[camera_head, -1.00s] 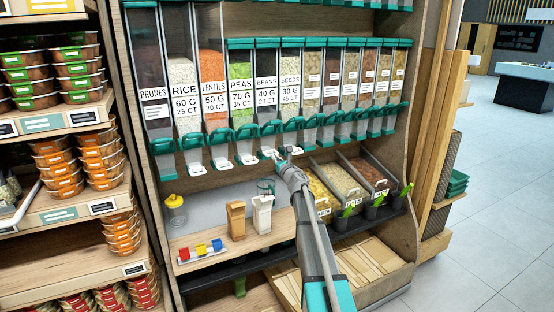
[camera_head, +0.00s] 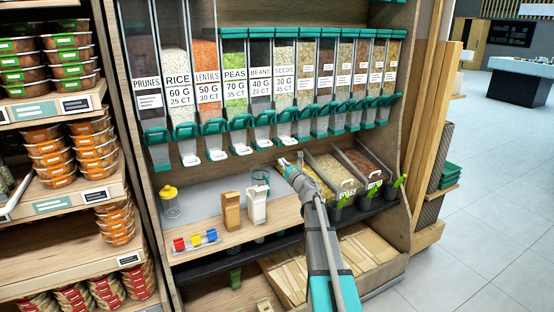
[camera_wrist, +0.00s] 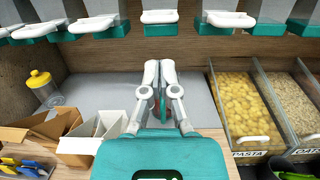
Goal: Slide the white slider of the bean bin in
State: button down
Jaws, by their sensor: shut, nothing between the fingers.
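The bean bin (camera_head: 262,82) is a clear dispenser labelled BEANS, between the peas and seeds bins. Its white slider (camera_head: 264,143) shows under the teal spout; in the wrist view it appears to be the white slider (camera_wrist: 160,17) at the top middle. How far in it sits is hard to tell. My gripper (camera_head: 287,163) is shut and empty, below and apart from the bin row. In the wrist view its fingertips (camera_wrist: 160,66) meet in front of the grey back panel, below the bean slider with a gap between.
Neighbouring white sliders, peas (camera_head: 241,150) and seeds (camera_head: 287,141), flank it closely. On the shelf below stand a teal-rimmed cup (camera_head: 260,178), a white carton (camera_head: 256,208), a brown carton (camera_head: 230,210) and a yellow-lidded jar (camera_head: 170,203). A pasta bin (camera_wrist: 245,110) stands to the right.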

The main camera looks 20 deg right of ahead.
jog(key=shift+s+d+f, duration=0.1)
jog(key=shift+s+f, duration=0.1)
jog(key=shift+s, duration=1.15)
jog(key=s+a+f+m+g+h, duration=0.2)
jog(key=s+a+f+m+g, duration=0.75)
jog(key=m, duration=0.75)
jog(key=s+a+f+m+g+h, duration=0.2)
jog(key=s+a+f+m+g, duration=0.5)
jog(key=s+a+f+m, duration=0.65)
jog(key=s+a+r+m+g+y, duration=0.25)
jog(key=s+a+m, duration=0.25)
jog(key=s+m, duration=0.3)
notch_tip(320, 180, up, 14)
jog(key=n+p, duration=0.1)
jog(key=p, duration=1.4)
jog(key=shift+s+r+g, duration=0.2)
jog(key=shift+g, duration=0.2)
